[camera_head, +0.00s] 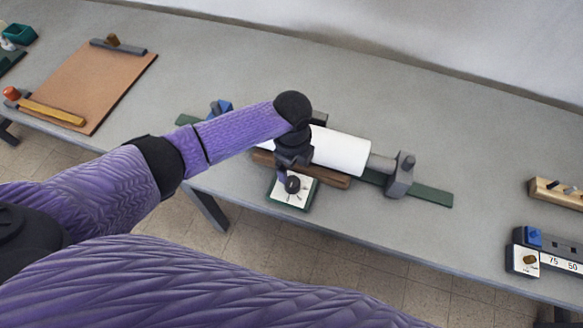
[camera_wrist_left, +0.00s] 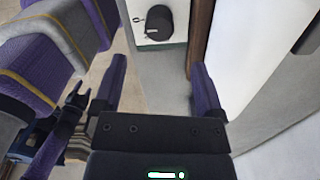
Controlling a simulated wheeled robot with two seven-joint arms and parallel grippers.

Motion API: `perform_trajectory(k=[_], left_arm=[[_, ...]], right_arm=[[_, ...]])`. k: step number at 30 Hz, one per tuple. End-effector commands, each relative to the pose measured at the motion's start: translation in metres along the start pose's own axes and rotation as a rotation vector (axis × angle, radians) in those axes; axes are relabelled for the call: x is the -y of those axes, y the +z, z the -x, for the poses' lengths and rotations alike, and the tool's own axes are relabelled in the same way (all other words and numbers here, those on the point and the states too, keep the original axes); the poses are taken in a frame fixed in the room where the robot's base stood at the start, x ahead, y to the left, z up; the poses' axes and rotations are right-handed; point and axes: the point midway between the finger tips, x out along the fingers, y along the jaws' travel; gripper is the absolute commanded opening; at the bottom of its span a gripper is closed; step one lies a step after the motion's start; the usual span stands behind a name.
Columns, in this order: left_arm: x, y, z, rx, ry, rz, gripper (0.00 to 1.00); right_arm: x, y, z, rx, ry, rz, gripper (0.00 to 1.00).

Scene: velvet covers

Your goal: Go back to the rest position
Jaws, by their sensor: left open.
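My left arm reaches in from the left in the head view, its left gripper (camera_head: 286,172) pointing down over the front of a roller device. In the left wrist view the left gripper (camera_wrist_left: 157,64) is open, its two purple fingers apart with nothing between them. A white dial panel (camera_head: 303,191) with a black knob (camera_head: 292,184) lies just below the gripper. The panel (camera_wrist_left: 141,30) and knob (camera_wrist_left: 153,20) also show ahead of the fingertips in the wrist view. I cannot make out my right gripper.
The white roller (camera_head: 345,152) sits beside my left wrist, with a grey end block (camera_head: 400,176) and a green base strip (camera_head: 432,194). A brown board (camera_head: 95,85) lies far left. A numbered box (camera_head: 527,261) stands at the right.

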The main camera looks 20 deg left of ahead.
Motion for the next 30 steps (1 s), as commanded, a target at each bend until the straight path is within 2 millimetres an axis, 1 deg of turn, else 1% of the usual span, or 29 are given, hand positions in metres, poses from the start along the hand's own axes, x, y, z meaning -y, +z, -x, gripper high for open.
perform_trajectory(k=[1, 3, 15, 17, 18, 20, 21, 22, 24, 27, 30], left_arm=[[0.0, 0.0, 0.006, 0.0, -0.001, 0.0, 0.9], [0.0, 0.0, 0.009, 0.0, 0.0, 0.0, 0.9], [-0.001, -0.001, 0.007, -0.001, 0.001, 0.001, 0.9], [-0.005, -0.008, 0.005, -0.017, -0.002, 0.014, 0.9], [-0.012, -0.02, 0.002, -0.044, -0.008, 0.038, 0.9], [-0.027, -0.045, -0.001, -0.104, -0.025, 0.113, 0.9], [-0.038, -0.061, -0.001, -0.15, -0.042, 0.191, 0.9], [-0.046, -0.07, 0.0, -0.183, -0.053, 0.259, 0.9], [-0.062, -0.082, 0.006, -0.243, -0.08, 0.429, 0.9], [-0.082, -0.084, 0.015, -0.291, -0.109, 0.665, 0.9], [-0.101, -0.074, 0.022, -0.309, -0.131, 0.89, 0.9]], right_arm=[[0.0, -0.001, 0.003, -0.001, 0.0, 0.0, 0.59], [0.001, -0.001, 0.004, -0.001, -0.001, -0.001, 0.59], [0.002, -0.002, 0.002, -0.002, -0.004, 0.001, 0.59], [0.002, -0.002, 0.002, -0.002, -0.004, 0.001, 0.59], [0.002, -0.002, 0.002, -0.002, -0.004, 0.001, 0.59], [0.002, -0.002, 0.002, -0.003, -0.004, 0.002, 0.59], [0.002, -0.003, 0.002, -0.004, -0.004, 0.002, 0.59], [0.002, -0.003, 0.002, -0.004, -0.004, 0.002, 0.59], [0.002, -0.003, 0.002, -0.004, -0.003, 0.002, 0.59], [0.002, -0.002, 0.002, -0.003, -0.004, 0.002, 0.59], [0.002, -0.002, 0.002, -0.003, -0.004, 0.002, 0.59]])
